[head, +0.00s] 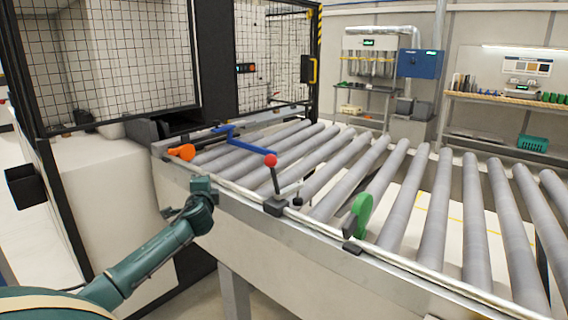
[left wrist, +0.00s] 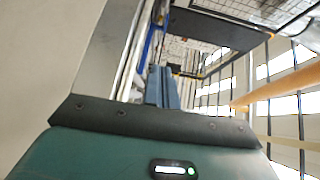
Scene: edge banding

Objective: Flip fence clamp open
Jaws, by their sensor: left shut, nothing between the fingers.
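The fence clamp (head: 275,207) sits on the near rail of the roller table in the head view. Its lever stands up from the dark base, leaning slightly, with a red ball knob (head: 270,160) on top. My left gripper (head: 170,213) is left of the clamp, beside the table's near side, and apart from it. Its fingers (left wrist: 162,87) are shut with nothing between them in the left wrist view. I cannot make out the clamp in the left wrist view. My right gripper is not in view.
A green rounded part (head: 361,215) stands on the same rail, right of the clamp. An orange part (head: 182,151) and a blue bar (head: 245,144) are at the table's left end. Grey rollers (head: 395,195) fill the table. A mesh-fenced machine (head: 110,70) stands at left.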

